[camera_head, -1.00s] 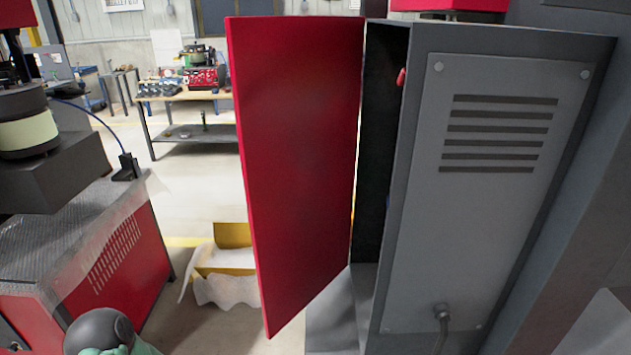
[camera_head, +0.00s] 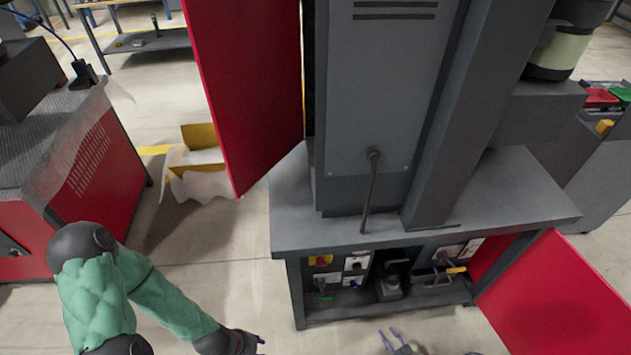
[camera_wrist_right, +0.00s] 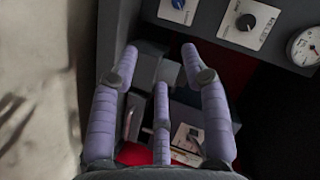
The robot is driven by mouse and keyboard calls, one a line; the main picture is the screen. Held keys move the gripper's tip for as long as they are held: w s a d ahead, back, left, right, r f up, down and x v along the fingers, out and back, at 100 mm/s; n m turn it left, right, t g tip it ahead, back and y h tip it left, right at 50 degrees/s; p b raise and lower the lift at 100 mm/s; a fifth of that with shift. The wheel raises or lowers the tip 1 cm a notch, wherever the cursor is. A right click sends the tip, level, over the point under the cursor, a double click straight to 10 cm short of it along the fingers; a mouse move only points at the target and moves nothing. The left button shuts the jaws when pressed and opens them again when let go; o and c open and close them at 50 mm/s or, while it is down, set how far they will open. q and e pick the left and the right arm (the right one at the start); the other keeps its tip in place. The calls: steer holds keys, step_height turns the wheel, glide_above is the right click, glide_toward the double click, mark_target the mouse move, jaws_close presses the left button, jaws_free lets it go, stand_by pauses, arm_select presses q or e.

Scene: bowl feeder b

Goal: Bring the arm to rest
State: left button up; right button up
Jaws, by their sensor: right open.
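My right gripper (camera_head: 389,340) shows at the bottom edge of the head view, in front of the open lower bay of the grey machine stand. In the right wrist view its purple-grey fingers (camera_wrist_right: 160,62) are spread apart with nothing between them. Beyond them are a dark panel with knobs and part of a red surface. My left arm, in a green sleeve, reaches in from the lower left. Its dark gripper (camera_head: 243,343) is over the floor at the bottom edge, too small and cut off to tell its opening.
The machine stand (camera_head: 285,215) has controls and equipment in its lower bay. A red door (camera_head: 565,300) stands open at right, and a taller red door (camera_head: 245,85) at upper left. A red machine (camera_head: 100,180) is at left. A yellow box (camera_head: 200,150) lies on the floor. Floor between is clear.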

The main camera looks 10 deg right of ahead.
steer(key=w+a+r+n+g+p, duration=0.1)
steer(key=w+a+r+g+p, duration=0.15)
steer(key=w+r, duration=0.4)
steer(key=w+a+r+g+p, duration=0.1)
steer(key=w+a+r+g, duration=0.1)
steer(key=w+a+r, duration=0.4)
steer(key=w+a+r+n+g+y, duration=0.1)
steer(key=w+a+r+g, duration=0.1)
steer(key=a+r, duration=0.25)
steer(key=s+a+r+n+g+p, duration=0.1)
steer(key=s+a+r+g, duration=0.2)
steer(key=s+a+r, duration=0.3)
steer(key=s+a+r+n+g+p, duration=0.2)
steer(key=s+a+r+g, duration=0.2)
steer(key=s+a+r, duration=0.3)
steer(key=s+r, duration=0.3)
steer(key=r, duration=0.4)
steer(key=shift+s+a, duration=0.15)
steer(key=shift+a, duration=0.05)
